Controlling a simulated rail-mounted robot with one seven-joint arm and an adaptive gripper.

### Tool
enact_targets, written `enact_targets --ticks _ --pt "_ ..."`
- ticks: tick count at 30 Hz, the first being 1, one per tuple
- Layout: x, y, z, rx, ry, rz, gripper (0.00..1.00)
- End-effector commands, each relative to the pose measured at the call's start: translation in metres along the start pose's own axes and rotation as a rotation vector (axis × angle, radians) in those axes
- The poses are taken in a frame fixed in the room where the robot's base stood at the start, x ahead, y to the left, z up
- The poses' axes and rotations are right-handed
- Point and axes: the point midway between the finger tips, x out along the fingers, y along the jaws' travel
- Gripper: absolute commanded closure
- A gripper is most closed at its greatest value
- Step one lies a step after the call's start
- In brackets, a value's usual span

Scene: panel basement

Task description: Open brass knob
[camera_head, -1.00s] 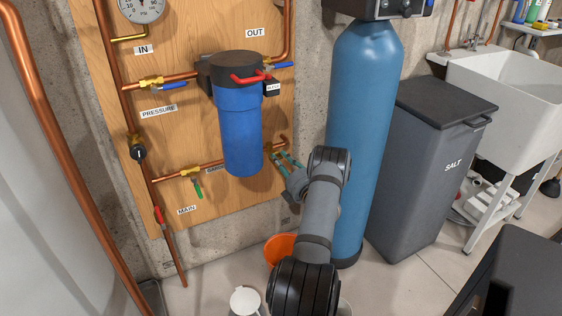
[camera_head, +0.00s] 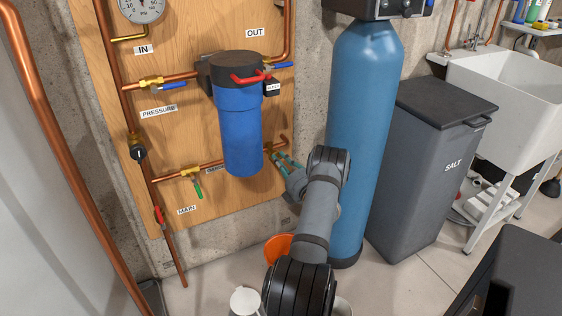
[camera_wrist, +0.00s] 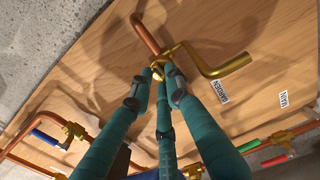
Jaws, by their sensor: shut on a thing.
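The brass knob (camera_wrist: 171,58) sits on a brass tap at the end of a short copper pipe, in the upper middle of the wrist view. A bent brass spout (camera_wrist: 228,67) runs right from it, near the GARDEN label (camera_wrist: 223,90). My gripper (camera_wrist: 166,72) has teal fingers with dark pads, closed around the knob, which they partly cover. In the head view my gripper (camera_head: 275,156) reaches the tap at the lower right of the wooden board, just right of the blue filter housing. The knob is too small to make out there.
The blue filter housing (camera_head: 241,130) hangs close left of my gripper. A tall blue tank (camera_head: 366,100) stands close right of my arm. An orange bucket (camera_head: 278,247) and a white jug (camera_head: 245,301) are on the floor below. A grey salt bin (camera_head: 428,170) stands farther right.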

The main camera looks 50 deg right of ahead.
Motion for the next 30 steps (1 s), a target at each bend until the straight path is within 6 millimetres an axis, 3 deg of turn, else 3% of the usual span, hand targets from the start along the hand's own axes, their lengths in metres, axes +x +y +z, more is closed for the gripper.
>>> enact_targets --ticks 30 --pt "-0.0004 -0.0041 -0.0038 -0.931 0.000 -0.001 1.00"
